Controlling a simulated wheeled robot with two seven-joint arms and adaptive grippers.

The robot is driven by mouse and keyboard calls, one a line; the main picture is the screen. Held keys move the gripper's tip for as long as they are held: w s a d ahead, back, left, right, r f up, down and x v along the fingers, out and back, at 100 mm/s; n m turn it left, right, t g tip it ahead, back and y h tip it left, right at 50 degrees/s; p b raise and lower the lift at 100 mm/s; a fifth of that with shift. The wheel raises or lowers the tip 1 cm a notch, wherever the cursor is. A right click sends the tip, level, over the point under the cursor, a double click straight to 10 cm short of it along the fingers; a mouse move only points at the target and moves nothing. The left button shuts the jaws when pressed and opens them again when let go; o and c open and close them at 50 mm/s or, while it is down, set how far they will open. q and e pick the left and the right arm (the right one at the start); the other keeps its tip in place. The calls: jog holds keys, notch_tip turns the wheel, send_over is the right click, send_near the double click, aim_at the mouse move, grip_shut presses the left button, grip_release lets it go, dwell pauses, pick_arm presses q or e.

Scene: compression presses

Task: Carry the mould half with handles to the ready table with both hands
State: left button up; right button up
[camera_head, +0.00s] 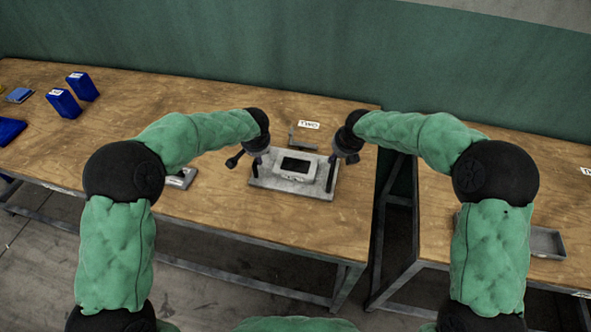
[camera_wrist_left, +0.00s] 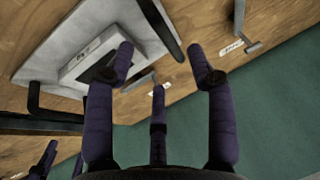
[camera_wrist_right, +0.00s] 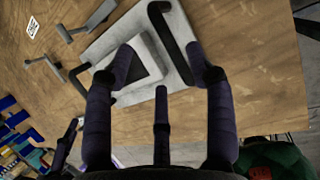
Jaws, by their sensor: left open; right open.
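The mould half (camera_head: 291,190) is a grey plate carrying a pale block with a dark recess. It lies flat on the left wooden table. Black bar handles rise at its left (camera_head: 251,171) and right (camera_head: 331,174) ends. My left gripper (camera_head: 236,161) is open and empty beside the left handle. In the left wrist view that handle (camera_wrist_left: 160,28) shows beyond the open fingertips. My right gripper (camera_head: 351,158) is open and empty near the right handle. In the right wrist view that handle (camera_wrist_right: 170,38) shows beyond its fingertips. Neither handle is gripped; the exact clearance is unclear.
A small grey bracket (camera_head: 302,141) and a label card (camera_head: 309,125) lie behind the plate. A grey part (camera_head: 181,178) lies to its left. Blue boxes (camera_head: 64,103) stand far left. A gap separates a second wooden table (camera_head: 437,215) at right, bearing a grey tray (camera_head: 545,243).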

pick_arm(q)
jog(key=x, duration=0.9)
jog(key=shift+w+f, duration=0.15)
jog(key=shift+f, duration=0.15)
pick_arm(e)
jog(key=x, duration=0.9)
jog(key=shift+w+f, duration=0.15)
jog(key=shift+f, duration=0.1)
pick_arm(q)
grip_shut()
pick_arm(e)
grip_shut()
pick_arm(q)
jog(key=shift+w+r, duration=0.15)
jog(key=shift+r, duration=0.1)
pick_arm(e)
jog(key=shift+w+r, duration=0.15)
jog(key=shift+r, duration=0.1)
